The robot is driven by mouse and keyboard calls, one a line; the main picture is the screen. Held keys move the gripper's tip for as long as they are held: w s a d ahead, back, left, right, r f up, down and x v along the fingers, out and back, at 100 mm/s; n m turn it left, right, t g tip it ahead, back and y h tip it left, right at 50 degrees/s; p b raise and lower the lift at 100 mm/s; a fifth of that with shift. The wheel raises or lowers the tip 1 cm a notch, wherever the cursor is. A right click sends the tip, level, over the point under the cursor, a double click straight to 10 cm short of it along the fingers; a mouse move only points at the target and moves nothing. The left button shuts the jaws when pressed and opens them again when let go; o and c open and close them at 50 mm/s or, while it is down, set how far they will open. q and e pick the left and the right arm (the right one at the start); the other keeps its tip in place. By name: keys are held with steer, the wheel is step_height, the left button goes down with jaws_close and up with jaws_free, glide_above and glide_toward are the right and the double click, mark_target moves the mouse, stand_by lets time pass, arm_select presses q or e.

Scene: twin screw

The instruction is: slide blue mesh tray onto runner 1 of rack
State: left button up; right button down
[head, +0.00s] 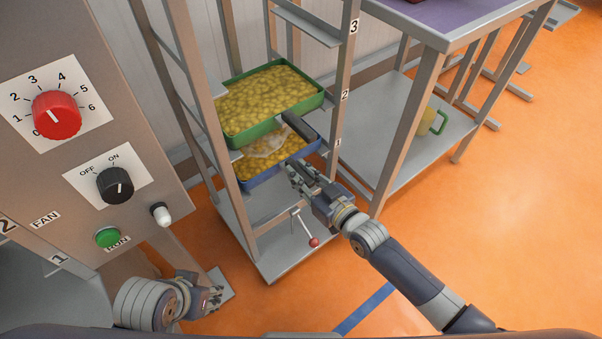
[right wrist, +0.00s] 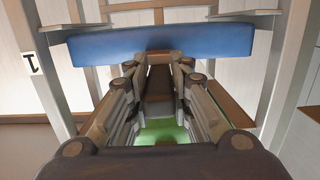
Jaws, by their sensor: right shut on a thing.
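The blue mesh tray (head: 274,171) holds yellow pieces with a pale patch on top. It is between the posts of the rack (head: 232,188) at the level of label 1, below a green tray. My right gripper (head: 293,171) is shut on its near side. In the right wrist view the tray's blue front (right wrist: 160,45) spans between the rack posts, beside the grey runners (right wrist: 240,17). Whether the tray is fully seated on runner 1 cannot be told. My left gripper (head: 211,299) is low at the left, away from the tray; its jaw opening is unclear.
The green tray (head: 268,103) with yellow pieces sits above, its dark handle (head: 300,126) sticking out. A control panel (head: 100,125) with knobs stands at left. A table with a lower shelf (head: 385,130) stands right of the rack. Orange floor (head: 530,220) is open at right.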

arm_select(q)
steer(key=shift+f, duration=0.3)
arm_select(e)
steer(key=shift+f, duration=0.15)
steer(key=c, duration=1.4)
jaws_free()
steer(key=shift+o, duration=0.2)
steer(key=shift+f, duration=0.35)
arm_select(q)
steer(key=shift+w, duration=0.1)
arm_select(e)
steer(key=v, duration=1.2)
steer(key=shift+r, duration=0.2)
arm_select(q)
steer(key=p+x, duration=0.1)
steer(key=x, duration=0.3)
steer(key=p+x, duration=0.1)
steer(key=shift+d+f+p, duration=0.15)
steer(key=shift+f+p, duration=0.2)
steer(key=shift+f, duration=0.1)
arm_select(e)
steer(key=f+v, duration=0.1)
steer(key=v, duration=0.8)
steer(key=shift+f, duration=0.15)
